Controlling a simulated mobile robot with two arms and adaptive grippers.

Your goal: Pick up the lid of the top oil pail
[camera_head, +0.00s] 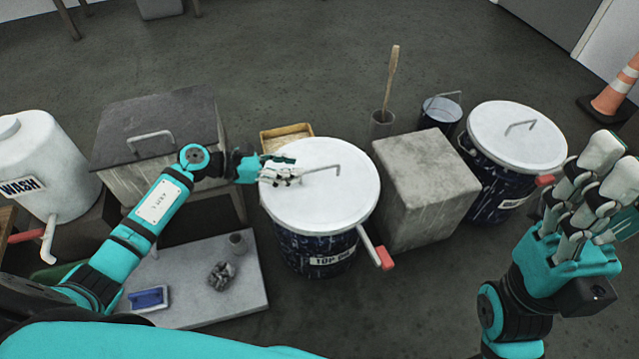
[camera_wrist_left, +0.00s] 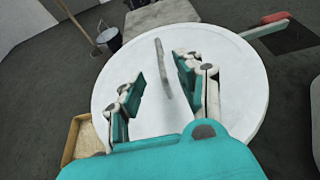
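The top oil pail (camera_head: 318,252) is dark blue with a label partly reading "TOP". Its round white lid (camera_head: 335,205) sits on it, with a thin grey bar handle (camera_head: 325,169). My left gripper (camera_head: 294,168) is over the lid's left part, beside the handle's left end. In the left wrist view its fingers (camera_wrist_left: 160,75) are apart, with the handle (camera_wrist_left: 163,72) showing between and beyond them. The fingers look empty; contact with the handle cannot be told. My right gripper (camera_head: 605,165) is raised at the right, away from the pail, with no object visible in it.
A grey block (camera_head: 424,185) stands right of the pail, then another lidded pail (camera_head: 500,185). A red-ended spout (camera_head: 378,250) juts from the top oil pail. A wooden tray (camera_head: 287,137) lies behind it. A low slab (camera_head: 200,300) with small items is at left; a lidded box (camera_head: 160,110) stands behind.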

